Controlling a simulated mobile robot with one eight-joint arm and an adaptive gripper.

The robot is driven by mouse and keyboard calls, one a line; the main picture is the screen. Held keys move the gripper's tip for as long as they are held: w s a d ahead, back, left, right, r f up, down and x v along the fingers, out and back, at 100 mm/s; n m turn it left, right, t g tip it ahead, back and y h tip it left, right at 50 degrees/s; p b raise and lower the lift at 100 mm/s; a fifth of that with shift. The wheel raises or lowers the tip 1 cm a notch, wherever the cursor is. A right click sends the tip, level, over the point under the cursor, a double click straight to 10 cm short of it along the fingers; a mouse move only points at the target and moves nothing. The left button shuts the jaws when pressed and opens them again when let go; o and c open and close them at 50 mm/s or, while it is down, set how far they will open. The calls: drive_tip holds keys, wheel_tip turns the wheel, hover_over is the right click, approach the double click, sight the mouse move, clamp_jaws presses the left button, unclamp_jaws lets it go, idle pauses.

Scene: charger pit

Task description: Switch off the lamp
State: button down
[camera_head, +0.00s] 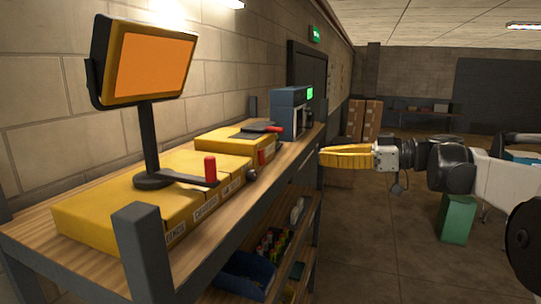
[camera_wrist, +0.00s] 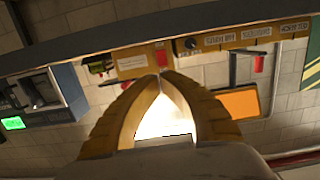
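An orange panel in a black and yellow frame (camera_head: 150,62), which looks like the lamp, stands on a black post on a long yellow box (camera_head: 110,208). The panel also shows in the wrist view (camera_wrist: 240,103). A black arm with a red upright handle (camera_head: 210,170) lies at the post's foot. A dark round knob (camera_head: 252,174) and a red lever (camera_head: 262,157) are at the box's right end; the knob also shows in the wrist view (camera_wrist: 190,43). My gripper (camera_head: 322,151) is shut and empty, in the air right of the bench, apart from these controls.
A second yellow box (camera_head: 235,138) with a red-handled lever and a blue-grey machine (camera_head: 289,110) with a green display stand farther along the wooden bench. A green bin (camera_head: 457,219) stands on the floor. The aisle right of the bench is open.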

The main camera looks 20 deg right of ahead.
sight(264, 158)
drive_tip(key=shift+w, duration=0.1)
drive_tip(key=p+x, duration=0.3)
drive_tip(key=x, duration=1)
drive_tip(key=shift+w+a+p, duration=0.15)
drive_tip(key=shift+a+p, duration=0.05)
drive_tip(key=shift+p, duration=0.1)
drive_tip(key=shift+w+a, duration=0.15)
